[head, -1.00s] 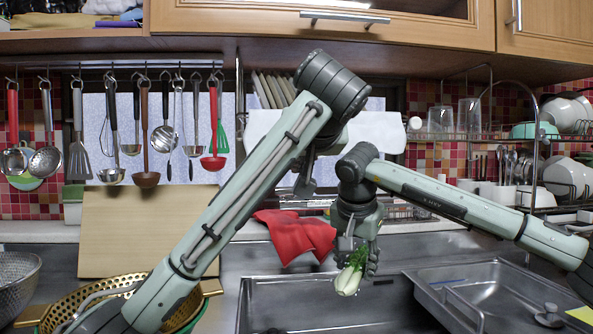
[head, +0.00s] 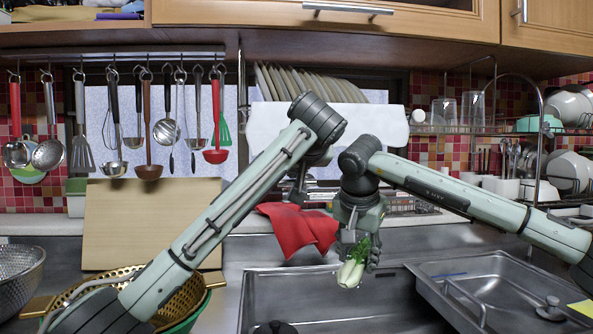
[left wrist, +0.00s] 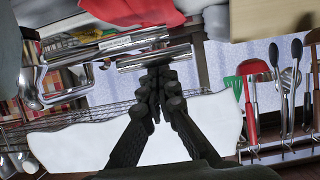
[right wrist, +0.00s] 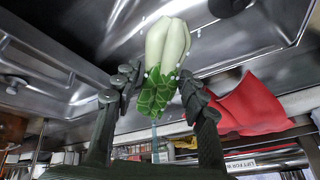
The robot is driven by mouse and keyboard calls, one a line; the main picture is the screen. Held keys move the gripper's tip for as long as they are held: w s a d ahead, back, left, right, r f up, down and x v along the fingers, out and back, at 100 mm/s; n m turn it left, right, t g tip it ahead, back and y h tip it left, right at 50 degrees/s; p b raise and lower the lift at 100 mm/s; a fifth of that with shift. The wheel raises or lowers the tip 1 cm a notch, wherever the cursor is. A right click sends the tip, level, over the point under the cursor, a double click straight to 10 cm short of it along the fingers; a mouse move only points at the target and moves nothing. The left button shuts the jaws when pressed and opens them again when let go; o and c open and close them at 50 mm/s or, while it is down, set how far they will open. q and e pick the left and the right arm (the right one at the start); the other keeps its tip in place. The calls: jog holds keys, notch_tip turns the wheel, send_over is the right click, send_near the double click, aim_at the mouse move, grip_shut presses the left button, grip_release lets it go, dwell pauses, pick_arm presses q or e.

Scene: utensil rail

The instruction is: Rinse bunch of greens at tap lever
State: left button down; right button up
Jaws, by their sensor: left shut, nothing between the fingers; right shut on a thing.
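The bunch of greens (head: 351,270), with white stalks and green leaves, hangs over the sink basin. My right gripper (head: 360,245) is shut on its leafy part; the right wrist view shows the leaves (right wrist: 165,97) between the fingers and the stalks beyond. Pale droplets and a thin pale streak show by the leaves there. My left gripper (head: 299,192) is behind the basin, left of the right one. In the left wrist view its fingertips (left wrist: 158,72) are together and empty, close to a chrome bar (left wrist: 155,59), seemingly the tap lever; contact is unclear.
A red cloth (head: 298,228) hangs at the sink's back edge. A cutting board (head: 135,225) and a gold colander (head: 185,300) stand left of the sink (head: 330,309). A metal drain tray (head: 500,290) is at right. Utensils hang from the rail (head: 140,56) at back left.

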pick_arm(q)
jog(key=shift+s+f, duration=0.3)
jog(key=shift+f, duration=0.25)
